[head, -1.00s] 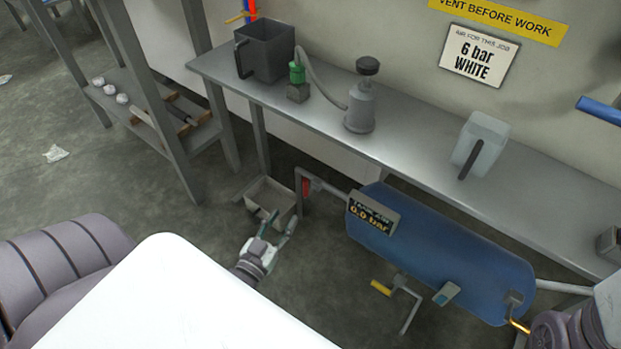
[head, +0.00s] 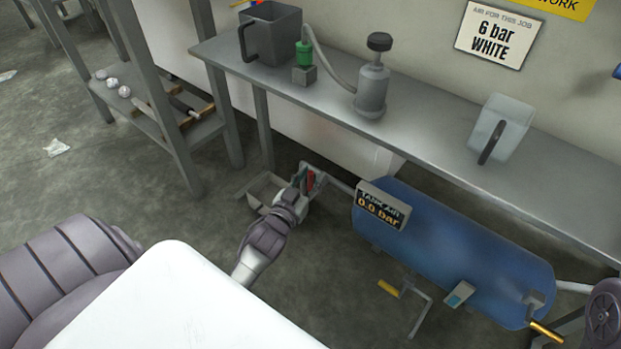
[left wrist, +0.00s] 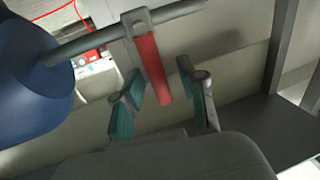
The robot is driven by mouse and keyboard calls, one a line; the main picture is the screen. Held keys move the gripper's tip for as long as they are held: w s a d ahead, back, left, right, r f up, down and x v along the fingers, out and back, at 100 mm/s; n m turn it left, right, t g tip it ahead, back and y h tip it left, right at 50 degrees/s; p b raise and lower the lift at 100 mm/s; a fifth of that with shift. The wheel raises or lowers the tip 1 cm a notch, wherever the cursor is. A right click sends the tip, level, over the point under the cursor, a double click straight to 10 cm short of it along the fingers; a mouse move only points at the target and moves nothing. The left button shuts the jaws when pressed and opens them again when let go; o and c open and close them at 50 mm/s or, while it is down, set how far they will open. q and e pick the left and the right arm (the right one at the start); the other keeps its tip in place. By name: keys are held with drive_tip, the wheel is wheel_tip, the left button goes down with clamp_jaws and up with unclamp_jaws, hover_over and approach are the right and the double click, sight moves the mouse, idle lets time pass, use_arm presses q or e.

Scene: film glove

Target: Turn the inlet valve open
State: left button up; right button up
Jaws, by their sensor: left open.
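The inlet valve has a red lever (head: 310,181) on the grey pipe at the left end of the blue tank (head: 455,250). In the left wrist view the red lever (left wrist: 152,68) hangs from a grey pipe (left wrist: 100,42) and points down between my fingers. My left gripper (head: 303,180) is open around the lever, with its teal-padded fingers one on each side; it also shows in the left wrist view (left wrist: 158,95). I cannot tell whether a finger touches the lever. The tank's display (head: 382,206) reads 0.0 bar. My right gripper is not clearly in view.
A grey bin (head: 266,190) stands on the floor beside the left gripper. The steel bench (head: 425,135) runs above the tank.

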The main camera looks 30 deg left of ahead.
use_arm(q)
clamp_jaws()
idle(0.3)
